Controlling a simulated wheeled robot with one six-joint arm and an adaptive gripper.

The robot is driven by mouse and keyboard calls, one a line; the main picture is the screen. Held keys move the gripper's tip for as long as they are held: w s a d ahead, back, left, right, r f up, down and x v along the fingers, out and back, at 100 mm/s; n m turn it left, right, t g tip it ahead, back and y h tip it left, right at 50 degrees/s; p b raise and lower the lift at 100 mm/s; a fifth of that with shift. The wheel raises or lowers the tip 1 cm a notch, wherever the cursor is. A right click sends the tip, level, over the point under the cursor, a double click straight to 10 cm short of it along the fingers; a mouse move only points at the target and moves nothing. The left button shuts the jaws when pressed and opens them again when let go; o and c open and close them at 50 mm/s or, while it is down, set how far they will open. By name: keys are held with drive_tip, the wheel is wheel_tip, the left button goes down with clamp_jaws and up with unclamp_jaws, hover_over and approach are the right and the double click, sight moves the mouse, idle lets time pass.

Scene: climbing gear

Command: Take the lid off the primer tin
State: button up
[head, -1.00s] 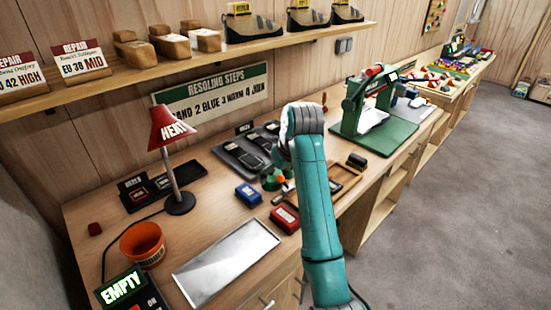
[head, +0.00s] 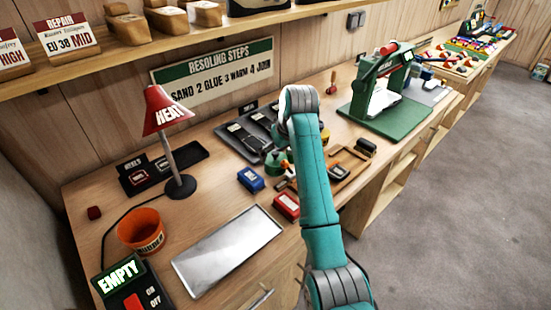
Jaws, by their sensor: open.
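A small, round green tin (head: 274,161) stands on the workbench beside my arm in the head view. It may be the primer tin, but no label is readable and my arm partly covers its surroundings. I cannot make out its lid. My teal arm (head: 318,195) reaches over the bench and bends down at its far end. My gripper is hidden behind the arm, so I cannot see its fingers or whether they touch anything.
A blue box (head: 250,179) and a red box (head: 286,205) sit near the arm. A metal tray (head: 228,250), orange bucket (head: 141,232) and red heat lamp (head: 164,112) are left. A green press-like machine (head: 388,95) stands right. Bare bench lies between lamp and tray.

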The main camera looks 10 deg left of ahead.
sight(275, 157)
drive_tip(key=shift+x, duration=1.45)
drive_tip(key=shift+w, duration=0.1)
drive_tip(key=shift+c, duration=0.3)
